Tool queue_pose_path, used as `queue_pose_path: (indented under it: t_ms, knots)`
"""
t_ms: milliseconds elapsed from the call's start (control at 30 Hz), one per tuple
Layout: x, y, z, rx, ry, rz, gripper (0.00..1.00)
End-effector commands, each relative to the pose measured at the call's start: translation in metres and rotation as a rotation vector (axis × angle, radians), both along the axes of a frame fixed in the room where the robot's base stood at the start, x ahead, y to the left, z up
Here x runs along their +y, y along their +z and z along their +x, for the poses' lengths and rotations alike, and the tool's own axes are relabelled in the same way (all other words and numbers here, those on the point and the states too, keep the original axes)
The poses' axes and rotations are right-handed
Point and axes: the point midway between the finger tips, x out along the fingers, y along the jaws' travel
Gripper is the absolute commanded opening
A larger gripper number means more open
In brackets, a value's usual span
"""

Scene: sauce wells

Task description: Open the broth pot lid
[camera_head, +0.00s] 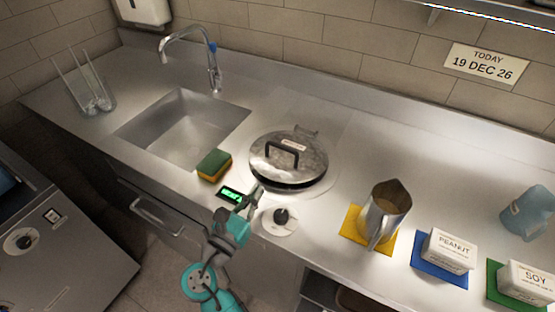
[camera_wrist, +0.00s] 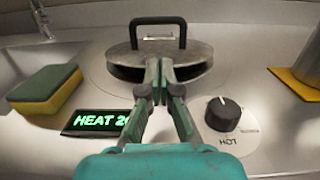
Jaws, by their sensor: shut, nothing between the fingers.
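The broth pot lid (camera_head: 302,161) is a round steel lid with a black arched handle (camera_head: 281,151) and a small label. It sits on the pot sunk in the counter, with a dark gap showing under its near edge. A hinge-like bracket shows at its back. In the wrist view the lid (camera_wrist: 196,53) lies straight ahead, with the handle (camera_wrist: 158,22) upright above the fingertips. My gripper (camera_head: 256,190) is shut and empty at the near side of the lid. Its closed fingers (camera_wrist: 160,66) overlap the lid's front edge in the wrist view; I cannot tell whether they touch it.
A heat display (camera_head: 231,194) and a black knob (camera_head: 281,216) sit near my gripper. A sponge (camera_head: 214,165) lies left, by the sink (camera_head: 184,128). A metal jug (camera_head: 384,212) and peanut (camera_head: 447,251) and soy (camera_head: 526,284) containers stand right. The wall is behind.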

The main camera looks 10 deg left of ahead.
Motion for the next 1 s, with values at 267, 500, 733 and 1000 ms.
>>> queue_pose_path:
  t_ms: [267, 500, 733, 1000]
  knots:
    - [-0.019, 0.004, 0.051, 0.000, -0.004, -0.001, 0.00]
    - [-0.032, 0.008, 0.088, 0.000, -0.002, 0.000, 0.00]
    - [-0.038, 0.010, 0.106, 0.000, -0.001, -0.001, 0.00]
    - [-0.038, 0.010, 0.109, 0.000, 0.000, 0.000, 0.00]
